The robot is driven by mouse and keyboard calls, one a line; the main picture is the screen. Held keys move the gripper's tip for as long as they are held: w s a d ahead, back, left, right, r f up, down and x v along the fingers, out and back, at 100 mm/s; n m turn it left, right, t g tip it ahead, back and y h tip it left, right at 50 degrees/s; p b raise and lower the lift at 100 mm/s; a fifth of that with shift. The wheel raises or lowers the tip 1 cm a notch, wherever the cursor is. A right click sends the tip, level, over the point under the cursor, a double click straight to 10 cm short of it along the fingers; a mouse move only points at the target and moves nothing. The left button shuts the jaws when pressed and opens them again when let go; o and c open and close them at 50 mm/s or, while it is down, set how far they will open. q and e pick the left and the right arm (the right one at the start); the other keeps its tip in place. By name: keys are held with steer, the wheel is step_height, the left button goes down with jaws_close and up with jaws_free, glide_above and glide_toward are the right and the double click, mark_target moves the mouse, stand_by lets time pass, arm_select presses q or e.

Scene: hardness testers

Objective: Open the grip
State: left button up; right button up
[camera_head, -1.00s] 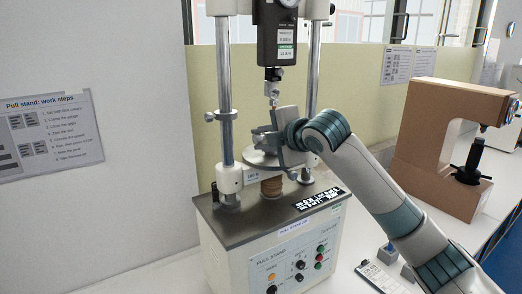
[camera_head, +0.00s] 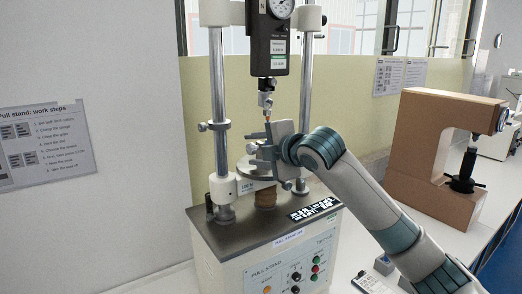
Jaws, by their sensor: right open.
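The pull stand (camera_head: 265,265) stands on the white bench, with two chrome columns and a black force gauge (camera_head: 270,50) hanging between them. A small metal grip (camera_head: 266,101) hangs under the gauge. Below it are a round metal plate (camera_head: 247,168) and a brown ribbed piece (camera_head: 265,196) on the stand's base. My right gripper (camera_head: 262,150) reaches in from the right, just under the hanging grip and over the round plate. It is open; its fingers partly hide the area between grip and plate. Whether it touches the grip cannot be told. My left gripper is not in view.
A brown tester (camera_head: 424,140) with a black spindle stands on the bench at the right. A work-steps sheet (camera_head: 45,145) is on the left wall. Small items (camera_head: 375,281) lie at the bench front, by my forearm. The stand's columns flank my gripper.

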steer(key=shift+d, duration=0.1)
steer(key=shift+s+d+r+b, duration=0.15)
steer(key=shift+s+d+b, duration=0.2)
steer(key=shift+s, duration=0.15)
steer(key=b+v, duration=0.5)
steer(key=v, duration=1.1)
steer(key=shift+a+r, duration=0.1)
steer(key=shift+r, duration=0.05)
